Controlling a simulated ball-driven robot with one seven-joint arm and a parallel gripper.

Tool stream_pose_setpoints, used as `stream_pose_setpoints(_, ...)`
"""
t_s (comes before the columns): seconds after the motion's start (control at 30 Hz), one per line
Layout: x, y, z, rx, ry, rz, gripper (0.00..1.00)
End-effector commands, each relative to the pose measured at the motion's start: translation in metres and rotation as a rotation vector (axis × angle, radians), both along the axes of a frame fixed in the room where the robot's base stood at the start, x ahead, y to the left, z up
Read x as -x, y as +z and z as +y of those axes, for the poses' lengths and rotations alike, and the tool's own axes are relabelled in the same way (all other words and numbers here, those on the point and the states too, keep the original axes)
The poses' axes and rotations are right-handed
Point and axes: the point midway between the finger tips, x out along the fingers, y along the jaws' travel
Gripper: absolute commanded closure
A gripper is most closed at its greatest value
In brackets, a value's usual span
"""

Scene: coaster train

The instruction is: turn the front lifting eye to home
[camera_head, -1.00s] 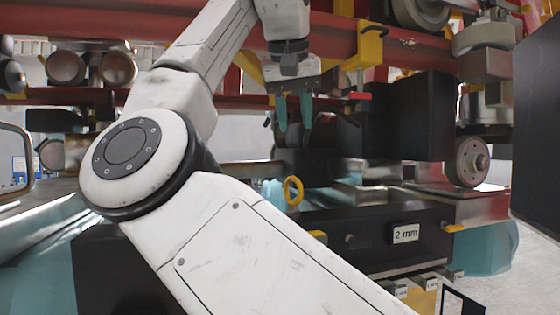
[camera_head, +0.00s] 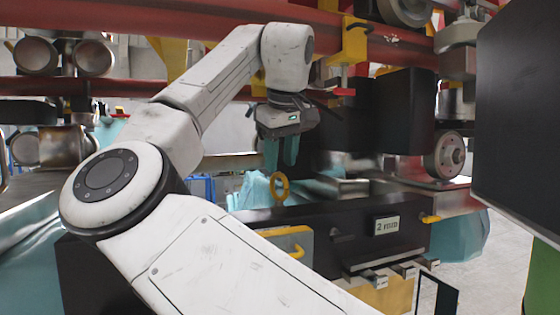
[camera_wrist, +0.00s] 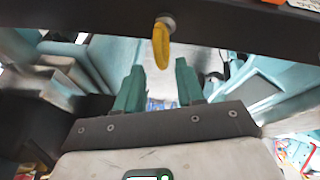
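In the wrist view the yellow eye (camera_wrist: 161,44) shows nearly edge-on below a grey round boss on the dark box edge. My gripper (camera_head: 281,160) points down just above the eye, its two teal fingers apart and empty. In the wrist view the fingertips of my gripper (camera_wrist: 160,72) lie either side of the eye's line, short of it. I cannot tell whether anything touches.
Red beams (camera_head: 400,45) with yellow brackets run overhead behind my gripper. A large dark panel (camera_head: 520,120) stands at the right. A yellow handle (camera_head: 431,219) sits at the box's right end. Teal sheeting (camera_head: 257,190) lies behind the eye.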

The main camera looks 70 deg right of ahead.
Motion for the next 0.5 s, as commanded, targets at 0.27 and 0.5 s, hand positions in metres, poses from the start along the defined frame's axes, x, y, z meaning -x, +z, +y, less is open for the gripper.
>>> stream_pose_setpoints(0.27, -0.004, -0.018, -0.007, -0.001, 0.0, 0.001, 0.62)
stream_pose_setpoints(0.5, -0.004, -0.019, -0.007, 0.0, 0.0, 0.0, 0.62)
